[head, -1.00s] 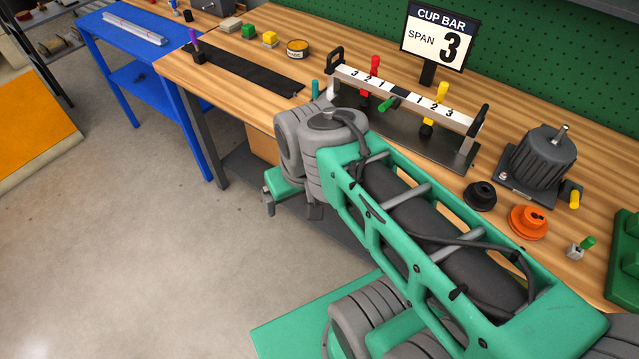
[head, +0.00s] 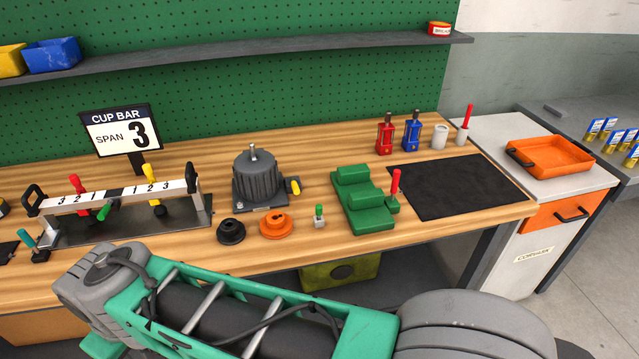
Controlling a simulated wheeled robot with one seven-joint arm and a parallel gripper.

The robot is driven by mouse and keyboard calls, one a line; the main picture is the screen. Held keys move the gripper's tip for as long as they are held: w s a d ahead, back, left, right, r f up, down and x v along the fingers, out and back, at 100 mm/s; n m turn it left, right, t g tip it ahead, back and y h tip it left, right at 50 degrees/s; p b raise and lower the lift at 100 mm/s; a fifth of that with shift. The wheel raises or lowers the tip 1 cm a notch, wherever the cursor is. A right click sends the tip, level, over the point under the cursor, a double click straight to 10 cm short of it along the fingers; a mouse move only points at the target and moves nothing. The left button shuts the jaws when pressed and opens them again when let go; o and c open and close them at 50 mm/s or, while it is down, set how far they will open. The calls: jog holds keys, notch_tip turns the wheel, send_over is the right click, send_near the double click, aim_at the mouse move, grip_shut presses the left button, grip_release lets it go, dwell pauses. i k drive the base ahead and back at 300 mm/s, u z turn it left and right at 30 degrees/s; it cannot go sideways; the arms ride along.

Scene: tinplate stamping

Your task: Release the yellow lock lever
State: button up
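The white cup bar (head: 112,197) with printed numbers stands on a dark base plate at the left of the bench. A yellow lever (head: 147,171) stands upright on its right half, by the numbers 1 to 3, with another yellow part below the bar. A red lever (head: 77,181) stands on its left half, and a green handle (head: 102,212) sticks out at the front near the middle. My arm crosses the lower picture in front of the bench. My gripper is out of view, so its state is hidden.
A sign (head: 122,131) reads "CUP BAR SPAN 3". A grey motor (head: 258,177) with a yellow knob, a black disc (head: 231,232) and an orange disc (head: 275,225) stand right of the bar. A green fixture (head: 360,205) and a black mat (head: 462,187) lie farther right.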

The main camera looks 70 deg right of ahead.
aim_at(294, 185)
jog(key=z, duration=0.05)
jog(key=i, duration=0.35)
jog(key=z, duration=2.25)
jog(key=k, duration=1.35)
jog(key=u, duration=0.25)
jog(key=i, duration=0.4)
jog(key=u, duration=0.65)
jog(key=i, duration=1.25)
jog(key=z, duration=0.45)
